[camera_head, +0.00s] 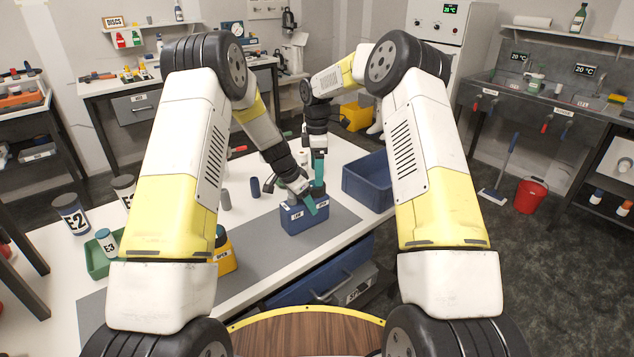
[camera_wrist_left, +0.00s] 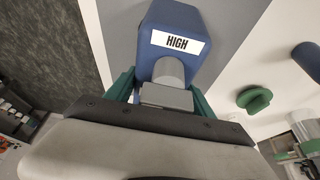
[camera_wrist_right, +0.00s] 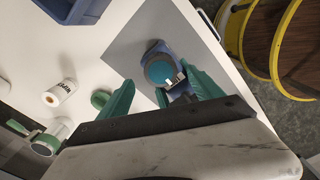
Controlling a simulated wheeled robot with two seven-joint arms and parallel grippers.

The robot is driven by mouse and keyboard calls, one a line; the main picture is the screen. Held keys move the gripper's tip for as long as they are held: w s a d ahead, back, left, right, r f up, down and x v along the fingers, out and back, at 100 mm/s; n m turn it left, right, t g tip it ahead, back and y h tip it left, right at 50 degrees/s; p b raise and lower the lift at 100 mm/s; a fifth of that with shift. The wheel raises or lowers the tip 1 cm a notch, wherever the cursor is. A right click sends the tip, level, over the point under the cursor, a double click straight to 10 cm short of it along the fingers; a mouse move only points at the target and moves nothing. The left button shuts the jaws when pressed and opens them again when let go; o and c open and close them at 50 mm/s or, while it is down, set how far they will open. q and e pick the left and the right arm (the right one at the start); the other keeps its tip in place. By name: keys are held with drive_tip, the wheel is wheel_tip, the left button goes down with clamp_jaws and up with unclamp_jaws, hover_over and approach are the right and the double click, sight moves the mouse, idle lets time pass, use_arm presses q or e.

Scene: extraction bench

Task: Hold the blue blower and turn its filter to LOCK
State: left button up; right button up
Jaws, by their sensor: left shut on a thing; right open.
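The blue blower (camera_head: 303,219) stands on the grey mat near the table's front edge. In the left wrist view the blower (camera_wrist_left: 172,24) shows a white HIGH label and a grey neck. My left gripper (camera_head: 301,201) is shut on the blower at this grey part, with a teal finger on each side (camera_wrist_left: 163,98). In the right wrist view a round teal filter (camera_wrist_right: 160,71) with a pale mark sits on the blower. My right gripper (camera_wrist_right: 165,92) is open, its fingers apart and the filter beyond them. In the head view, the arms partly hide the filter.
A blue bin (camera_head: 367,183) stands to the right of the blower. A yellow device (camera_head: 224,256) is at the left on the mat's edge. A green tray (camera_head: 94,263) and labelled jars such as E2 (camera_head: 71,216) are further left. Bare mat lies between the yellow device and blower.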

wheel_tip(320, 180, up, 6)
drive_tip(key=shift+r, duration=0.15)
idle(0.3)
use_arm(q)
drive_tip(key=o, duration=1.9)
